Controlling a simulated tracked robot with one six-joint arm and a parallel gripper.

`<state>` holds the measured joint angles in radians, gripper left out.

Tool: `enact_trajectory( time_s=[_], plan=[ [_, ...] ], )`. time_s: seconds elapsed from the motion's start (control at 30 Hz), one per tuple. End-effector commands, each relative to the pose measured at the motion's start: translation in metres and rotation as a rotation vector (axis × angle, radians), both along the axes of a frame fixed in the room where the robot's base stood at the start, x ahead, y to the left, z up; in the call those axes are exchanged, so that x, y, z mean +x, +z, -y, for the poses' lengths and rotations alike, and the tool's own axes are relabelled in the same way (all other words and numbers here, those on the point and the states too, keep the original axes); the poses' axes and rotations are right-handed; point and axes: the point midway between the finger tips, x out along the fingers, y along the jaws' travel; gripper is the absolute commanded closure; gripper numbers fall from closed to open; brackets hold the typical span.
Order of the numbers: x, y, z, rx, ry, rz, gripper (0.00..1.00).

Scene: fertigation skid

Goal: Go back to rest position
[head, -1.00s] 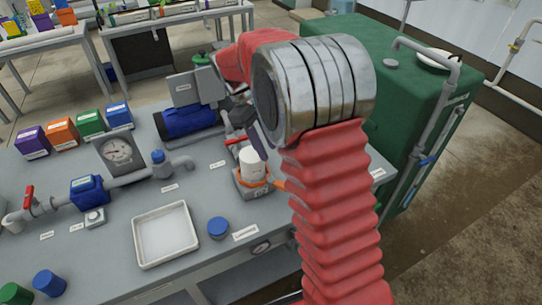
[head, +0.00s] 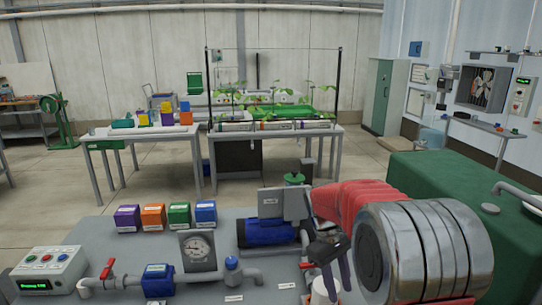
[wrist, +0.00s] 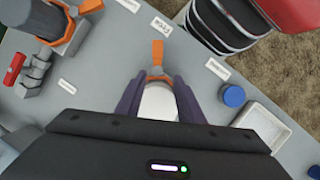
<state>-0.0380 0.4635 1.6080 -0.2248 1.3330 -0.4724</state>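My gripper (head: 337,280) is at the lower right of the head view, pointing down over the bench. In the wrist view my gripper (wrist: 158,82) has its two dark fingers apart, with a white cylindrical container (wrist: 159,103) below and between them. The fingers look open rather than closed on it. The container's top also shows in the head view (head: 322,291), cut by the lower edge. An orange bracket (wrist: 157,56) shows beside the container; the container's base is hidden. My red-sleeved arm fills the right of the head view.
The grey bench (head: 100,240) holds a gauge (head: 198,249), a blue pump (head: 265,232), several coloured boxes (head: 153,216) and a control box (head: 51,270). A green tank (head: 440,185) stands right of the arm. The wrist view shows a white tray (wrist: 262,122) and blue cap (wrist: 233,96).

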Motion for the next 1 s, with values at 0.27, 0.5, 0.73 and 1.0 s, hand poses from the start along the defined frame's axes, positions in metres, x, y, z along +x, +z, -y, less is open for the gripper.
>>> enact_trajectory(
  time_s=[0.27,0.5,0.73,1.0],
  plan=[
    [-0.032,0.005,-0.01,0.025,-0.137,0.095,0.66],
    [-0.065,0.023,-0.018,0.058,-0.251,0.196,0.66],
    [-0.097,0.041,-0.023,0.092,-0.343,0.291,0.66],
    [-0.134,0.059,-0.029,0.136,-0.432,0.394,0.66]
  ],
)
